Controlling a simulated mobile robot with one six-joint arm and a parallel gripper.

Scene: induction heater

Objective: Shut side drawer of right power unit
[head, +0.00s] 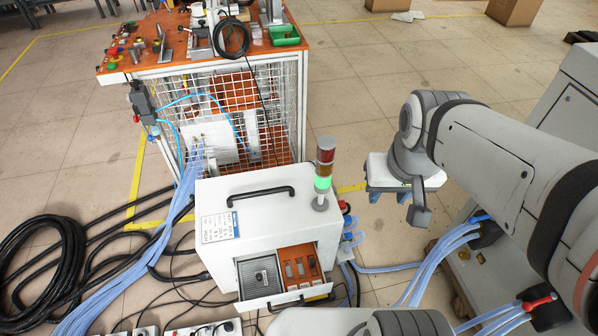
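A white power unit (262,212) with a black top handle stands in the lower middle of the head view. Its drawer (266,304) is pulled out at the near side, toward me. The drawer has a white front with a dark handle, and a grey ribbed part and an orange panel show inside. My gripper (389,196) is in the air to the right of and beyond this unit, apart from the drawer. Its two blue fingers show below a white body, spaced apart with nothing visible between them. A second light grey cabinet (565,118) stands at the right edge, partly behind my arm.
A signal tower (323,178) with its green light lit rises at the unit's right corner. A caged workbench (235,105) stands behind. Blue hoses (178,215) and coiled black cables (45,250) cover the floor at left. Power strips (205,328) lie in front.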

